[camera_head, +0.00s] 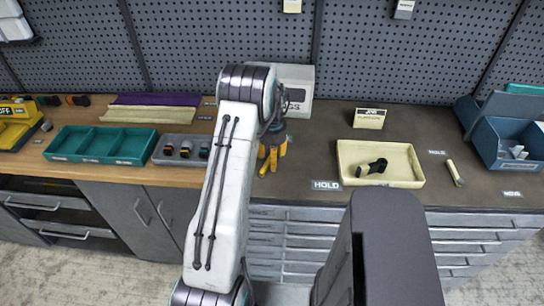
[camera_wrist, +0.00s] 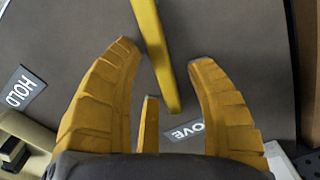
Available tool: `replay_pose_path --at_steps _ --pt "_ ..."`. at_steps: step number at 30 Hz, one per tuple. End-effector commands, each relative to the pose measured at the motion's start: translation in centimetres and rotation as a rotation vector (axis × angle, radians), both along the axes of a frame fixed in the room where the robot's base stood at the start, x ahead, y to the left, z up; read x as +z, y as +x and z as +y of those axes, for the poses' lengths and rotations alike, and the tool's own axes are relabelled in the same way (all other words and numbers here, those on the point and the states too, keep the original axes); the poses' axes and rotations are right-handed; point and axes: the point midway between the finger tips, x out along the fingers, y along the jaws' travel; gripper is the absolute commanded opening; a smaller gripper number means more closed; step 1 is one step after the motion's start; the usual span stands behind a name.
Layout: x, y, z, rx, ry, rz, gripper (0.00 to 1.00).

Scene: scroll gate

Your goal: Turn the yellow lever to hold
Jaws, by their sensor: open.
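The yellow lever (camera_wrist: 158,55) shows in the wrist view as a long bar running from the top edge down between my fingers. My gripper (camera_wrist: 163,54) is open, with one orange-yellow finger on each side of the bar and visible gaps to both. A short yellow piece (camera_wrist: 149,125) stands nearer the palm; I cannot tell what it belongs to. The HOLD label (camera_wrist: 22,88) lies left of my fingers, and another label ending in "OVE" (camera_wrist: 183,132) is partly covered. In the head view my gripper (camera_head: 270,162) is over the counter, left of the HOLD label (camera_head: 326,185); the lever cannot be made out there.
A cream tray (camera_head: 345,160) holding a black object (camera_head: 374,168) stands right of the HOLD label. A white box (camera_head: 300,85) is behind my arm. A teal tray (camera_head: 105,144) and grey tray (camera_head: 170,158) are left; blue bins (camera_head: 495,135) are right.

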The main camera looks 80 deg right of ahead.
Motion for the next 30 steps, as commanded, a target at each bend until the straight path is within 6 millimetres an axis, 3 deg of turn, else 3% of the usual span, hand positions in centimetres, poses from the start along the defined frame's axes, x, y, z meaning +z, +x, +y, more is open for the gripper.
replay_pose_path --at_steps 3,21,30 --pt "0.00 0.00 0.01 0.000 0.000 0.000 0.52" --pt "0.03 0.00 0.00 0.000 0.000 0.000 0.00" --pt "-0.03 -0.07 0.03 -0.010 0.000 0.000 0.00"
